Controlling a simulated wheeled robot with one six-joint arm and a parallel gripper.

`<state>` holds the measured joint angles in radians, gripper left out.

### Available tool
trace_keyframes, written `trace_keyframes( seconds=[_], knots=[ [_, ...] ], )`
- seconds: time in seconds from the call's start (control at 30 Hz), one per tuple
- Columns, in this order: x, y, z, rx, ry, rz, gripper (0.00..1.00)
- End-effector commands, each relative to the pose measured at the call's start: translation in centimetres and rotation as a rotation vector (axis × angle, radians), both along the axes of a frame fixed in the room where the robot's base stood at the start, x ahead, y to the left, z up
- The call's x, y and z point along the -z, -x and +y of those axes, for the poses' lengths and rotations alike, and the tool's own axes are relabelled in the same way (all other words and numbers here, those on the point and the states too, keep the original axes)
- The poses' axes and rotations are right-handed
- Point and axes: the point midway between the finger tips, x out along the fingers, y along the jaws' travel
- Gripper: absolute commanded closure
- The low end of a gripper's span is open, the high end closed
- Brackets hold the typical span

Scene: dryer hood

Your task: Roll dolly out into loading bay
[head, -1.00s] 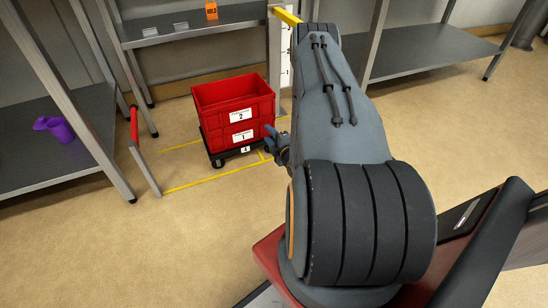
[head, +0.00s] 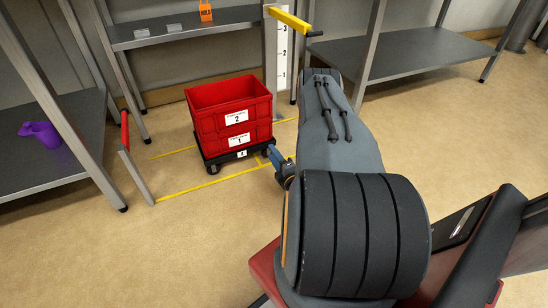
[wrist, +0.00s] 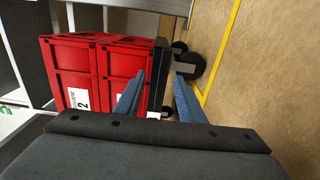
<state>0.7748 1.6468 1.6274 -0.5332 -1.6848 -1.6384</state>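The dolly (head: 222,161) is a low black platform on dark castors. It stands on the floor between yellow lines and carries two stacked red crates, the lower marked 1 (head: 210,143) and the upper marked 2 (head: 208,122). In the wrist view, the dolly's edge (wrist: 160,60) and crates appear turned sideways. My gripper (wrist: 160,77) is open, its two blue fingers apart on either side of the dolly's edge, with gaps showing. In the head view, my gripper (head: 272,153) is at the dolly's right corner. Whether it touches the dolly cannot be told.
A red-topped post (head: 125,132) stands left of the dolly. A yellow bar (head: 289,19) tops a numbered post behind it. Shelves stand left (head: 40,160), behind and right (head: 420,55); a purple jug (head: 42,132) is on the left one. The floor in front is clear.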

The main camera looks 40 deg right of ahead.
Motion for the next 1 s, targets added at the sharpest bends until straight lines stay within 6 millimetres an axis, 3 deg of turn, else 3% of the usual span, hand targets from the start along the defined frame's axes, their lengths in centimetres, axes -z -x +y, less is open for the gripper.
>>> trace_keyframes(
  seconds=[0.6,1.0],
  knots=[
    [0.1,-9.6,-2.4,-0.001,0.002,-0.003,0.64],
    [-0.1,-11.2,-2.7,-0.001,0.000,-0.002,0.64]
  ],
)
